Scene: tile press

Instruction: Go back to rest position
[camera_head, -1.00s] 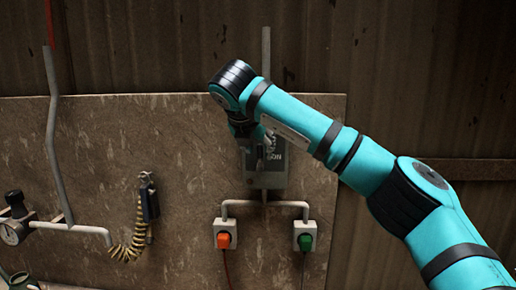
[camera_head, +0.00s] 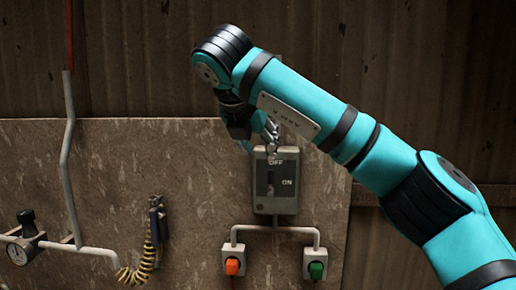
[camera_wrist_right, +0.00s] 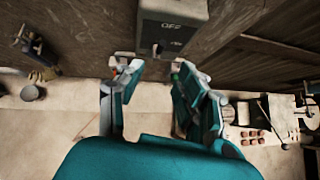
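My right gripper (camera_head: 268,140) hangs from the teal right arm in the head view, just above and in front of the grey switch box (camera_head: 276,203) marked OFF and ON. The arm's wrist partly hides the gripper there. In the right wrist view the two fingers of my right gripper (camera_wrist_right: 155,78) are spread apart with nothing between them. The switch box (camera_wrist_right: 185,14) shows beyond the fingertips in that view, with a small lever near its lower edge. My left gripper is not in view.
An orange button (camera_head: 232,267) and a green button (camera_head: 316,271) sit below the box on the brown panel (camera_head: 120,190). Several small brown pieces (camera_wrist_right: 250,136) lie on a surface at right in the wrist view.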

